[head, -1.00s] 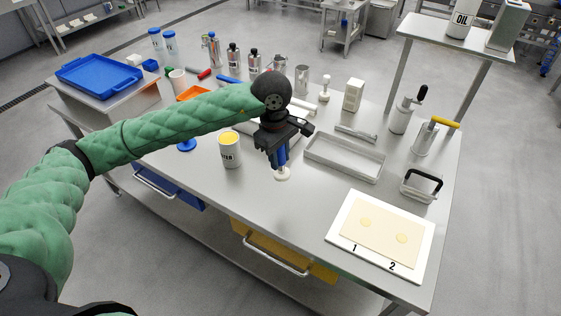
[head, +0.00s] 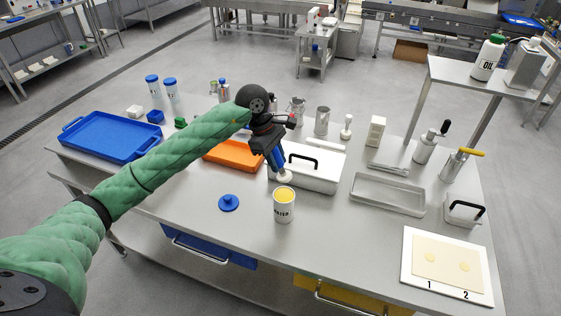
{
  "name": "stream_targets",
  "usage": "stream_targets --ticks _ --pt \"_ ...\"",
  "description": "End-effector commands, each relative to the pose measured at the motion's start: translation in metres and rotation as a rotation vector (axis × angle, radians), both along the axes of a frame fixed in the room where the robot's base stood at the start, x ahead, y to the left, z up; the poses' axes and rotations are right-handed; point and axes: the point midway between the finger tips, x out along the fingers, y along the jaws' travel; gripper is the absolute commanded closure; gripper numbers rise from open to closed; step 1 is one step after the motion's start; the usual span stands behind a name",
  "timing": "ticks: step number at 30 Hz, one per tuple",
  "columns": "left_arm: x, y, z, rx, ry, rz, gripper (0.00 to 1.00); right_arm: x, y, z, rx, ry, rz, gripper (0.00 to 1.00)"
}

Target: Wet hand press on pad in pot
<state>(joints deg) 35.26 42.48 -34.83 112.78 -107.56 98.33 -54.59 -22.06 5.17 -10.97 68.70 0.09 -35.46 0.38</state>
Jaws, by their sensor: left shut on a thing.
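My left gripper (head: 272,148) is shut on a hand press with a blue handle and a round white foot (head: 285,177). The press hangs tilted, its foot toward the lower right. A yellow pad (head: 284,194) shows in the pot's open top. The foot looks apart from the pad; its exact height is hard to tell. My right gripper is not in view.
A white box with a black handle (head: 318,172) stands right behind the press. A blue lid (head: 229,203) lies left of the pot and an orange tray (head: 232,154) farther back. A metal tray (head: 388,195) and a white board with dough (head: 448,265) are at right.

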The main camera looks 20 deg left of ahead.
Motion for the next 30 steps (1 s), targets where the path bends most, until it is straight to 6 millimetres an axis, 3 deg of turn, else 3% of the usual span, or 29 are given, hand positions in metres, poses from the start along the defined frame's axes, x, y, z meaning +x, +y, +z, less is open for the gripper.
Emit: stream_targets --ticks 5,21,30 --pt "0.001 0.002 -0.004 -0.004 0.001 0.005 0.94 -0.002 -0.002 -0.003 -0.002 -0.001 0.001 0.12" --pt "0.001 0.001 -0.05 -0.005 0.002 0.005 0.94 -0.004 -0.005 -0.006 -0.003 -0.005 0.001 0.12" --pt "0.001 0.002 -0.059 -0.003 -0.001 0.006 0.94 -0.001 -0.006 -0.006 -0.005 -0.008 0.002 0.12"
